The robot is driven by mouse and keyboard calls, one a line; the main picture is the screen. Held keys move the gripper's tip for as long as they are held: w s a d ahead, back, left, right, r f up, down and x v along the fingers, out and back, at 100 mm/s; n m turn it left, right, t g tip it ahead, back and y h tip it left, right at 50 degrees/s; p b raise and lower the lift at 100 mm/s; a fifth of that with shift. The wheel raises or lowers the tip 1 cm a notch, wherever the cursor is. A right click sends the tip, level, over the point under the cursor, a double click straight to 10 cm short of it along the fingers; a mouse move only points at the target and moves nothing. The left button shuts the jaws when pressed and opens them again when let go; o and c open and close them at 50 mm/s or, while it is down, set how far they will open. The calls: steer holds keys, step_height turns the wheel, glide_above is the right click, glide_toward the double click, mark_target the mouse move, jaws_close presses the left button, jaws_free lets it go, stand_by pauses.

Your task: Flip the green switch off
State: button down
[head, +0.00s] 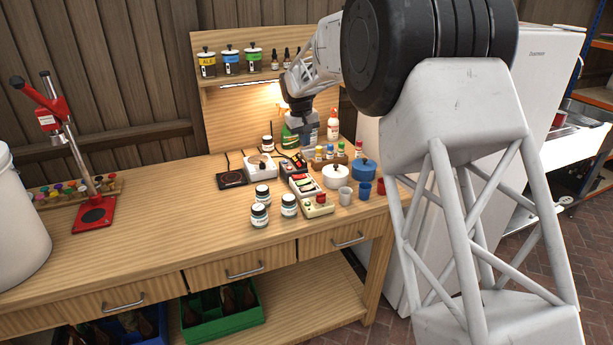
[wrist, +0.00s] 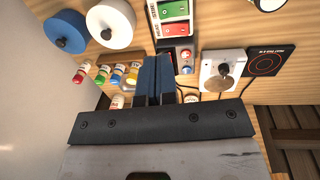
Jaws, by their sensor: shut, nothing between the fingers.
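A switch box with a green plate (wrist: 174,9) and a red plate (wrist: 173,30) shows at the top of the wrist view. A small switch sits on each plate, but I cannot tell its position. In the head view a switch box (head: 303,184) stands on the bench among small devices; its switches are too small to read. My gripper (head: 303,138) is above the back of the bench, pointing down, behind the switch box. In the wrist view its blue-grey fingers (wrist: 153,72) are together and empty, apart from the green plate.
A dark-topped box with a red button (wrist: 184,56) lies close to my fingers. A white device (wrist: 221,70) and a black hot plate (wrist: 264,60) are beside it. Small capped bottles (wrist: 117,75) and lidded pots (wrist: 110,23) stand on the other side.

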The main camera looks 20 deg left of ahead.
mark_target(304, 182)
steer(key=shift+a+f, duration=0.3)
steer(key=shift+a, duration=0.3)
steer(key=shift+f, duration=0.1)
steer(key=f, duration=0.4)
steer(key=w+d+f, duration=0.1)
steer(key=f, duration=0.8)
steer(key=shift+w+d+f, duration=0.15)
steer(key=shift+f, duration=0.2)
steer(key=shift+f, duration=0.25)
stand_by(0.3)
steer(key=shift+s+a+r, duration=0.25)
steer(key=shift+s+a, duration=0.2)
steer(key=shift+a, duration=0.05)
